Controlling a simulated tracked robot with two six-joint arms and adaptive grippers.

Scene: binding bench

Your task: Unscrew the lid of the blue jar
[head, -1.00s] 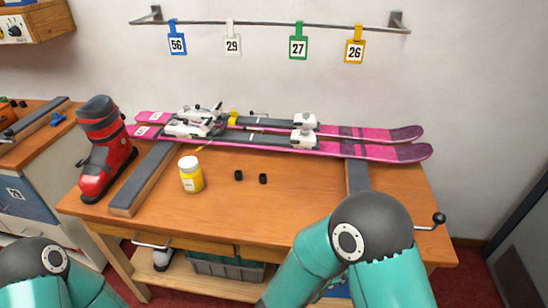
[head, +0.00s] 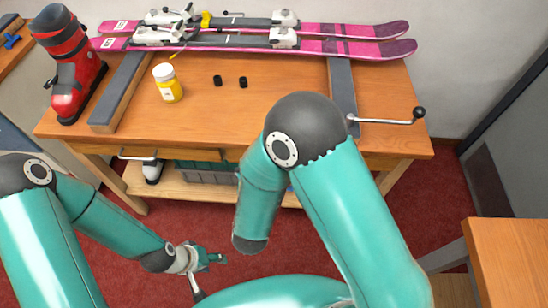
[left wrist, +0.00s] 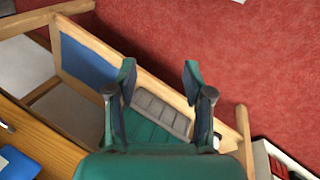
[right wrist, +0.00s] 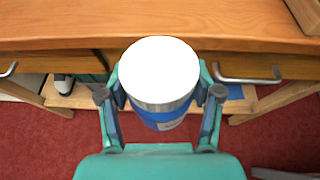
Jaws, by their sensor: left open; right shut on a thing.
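The blue jar (right wrist: 165,119) shows in the right wrist view, with a round white lid (right wrist: 160,72) on top and a grey band beneath it. My right gripper (right wrist: 160,92) is shut on the jar, one finger on each side, in front of the bench edge. The jar is not visible in the head view, where my right arm covers much of the middle. My left gripper (head: 215,259) is low in front of the bench in the head view. In the left wrist view my left gripper (left wrist: 160,78) is open, with nothing between its fingers.
On the wooden bench (head: 290,115) stand a yellow jar with a white lid (head: 167,84), two small black caps (head: 230,81), a red ski boot (head: 75,70) and pink skis (head: 350,46). A crank handle (head: 400,119) sticks out at right.

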